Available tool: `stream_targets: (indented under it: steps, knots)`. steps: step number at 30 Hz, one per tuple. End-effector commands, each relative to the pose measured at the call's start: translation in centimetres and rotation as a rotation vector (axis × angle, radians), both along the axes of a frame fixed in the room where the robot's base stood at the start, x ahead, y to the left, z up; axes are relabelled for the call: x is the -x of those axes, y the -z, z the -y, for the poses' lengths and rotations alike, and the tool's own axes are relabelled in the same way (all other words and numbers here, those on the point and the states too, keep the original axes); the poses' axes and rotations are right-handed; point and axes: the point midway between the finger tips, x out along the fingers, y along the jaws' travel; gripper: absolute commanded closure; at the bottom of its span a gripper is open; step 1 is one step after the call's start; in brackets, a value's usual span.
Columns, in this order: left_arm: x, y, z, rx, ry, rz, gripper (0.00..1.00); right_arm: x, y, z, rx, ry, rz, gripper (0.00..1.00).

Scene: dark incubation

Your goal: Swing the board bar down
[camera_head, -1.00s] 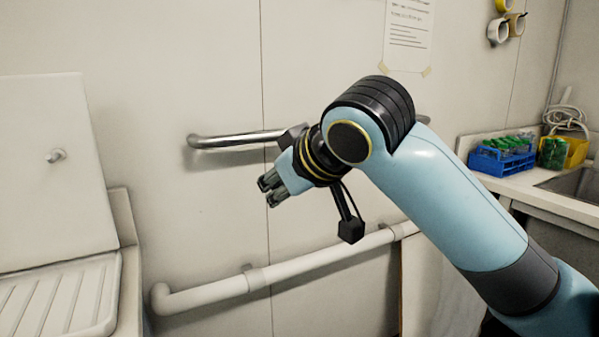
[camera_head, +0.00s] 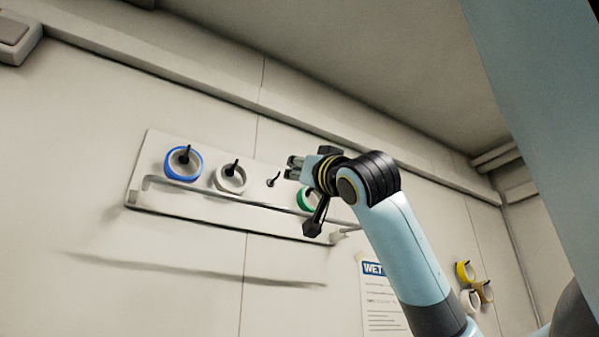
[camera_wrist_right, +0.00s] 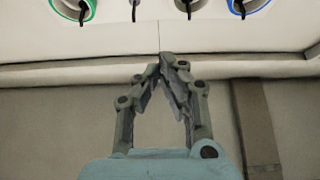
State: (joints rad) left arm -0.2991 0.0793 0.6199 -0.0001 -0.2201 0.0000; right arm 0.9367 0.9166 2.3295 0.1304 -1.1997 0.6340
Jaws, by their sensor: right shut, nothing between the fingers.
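A white board (camera_head: 150,152) is on the wall in the head view. A thin pale bar (camera_head: 250,205) runs along its lower front, below a row of pegs. My right gripper (camera_head: 292,167) is raised in front of the board's upper right part, above the bar and apart from it as far as I can tell. In the right wrist view its fingers (camera_wrist_right: 167,62) meet at the tips with nothing between them. My right wrist hides part of the board's right end. The bar is not clear in the wrist view. My left gripper is not in view.
A blue roll (camera_head: 170,170), a white roll (camera_head: 219,178) and a partly hidden green roll (camera_head: 301,199) hang on the board's pegs; one peg (camera_head: 273,182) is empty. A paper notice (camera_head: 378,300) and more rolls (camera_head: 468,300) are lower right. A ledge (camera_head: 200,75) runs above.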

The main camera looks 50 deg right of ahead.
Motion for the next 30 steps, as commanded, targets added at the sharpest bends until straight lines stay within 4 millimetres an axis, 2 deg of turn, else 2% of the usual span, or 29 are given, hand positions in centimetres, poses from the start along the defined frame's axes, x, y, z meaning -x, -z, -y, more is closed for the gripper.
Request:
stream_targets:
  steps: [1,6,9,12,16,30]
  knots:
    - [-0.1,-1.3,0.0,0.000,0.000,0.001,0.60,-1.0,-1.1,0.3,-0.005,-0.003,-0.003,1.00]
    - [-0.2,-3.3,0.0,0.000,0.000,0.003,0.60,-4.1,-3.0,1.3,-0.005,-0.001,-0.003,1.00]
    - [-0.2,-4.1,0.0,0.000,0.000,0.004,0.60,-5.6,-3.4,1.7,-0.002,-0.001,-0.004,1.00]
    - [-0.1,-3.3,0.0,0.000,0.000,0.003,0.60,-5.7,-1.0,1.8,0.004,0.003,-0.008,1.00]
    - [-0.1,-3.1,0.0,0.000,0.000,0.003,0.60,-5.9,0.3,1.8,0.003,0.003,-0.005,1.00]
    - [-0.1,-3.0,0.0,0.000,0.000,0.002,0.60,-6.0,0.8,1.8,0.001,0.001,-0.002,1.00]
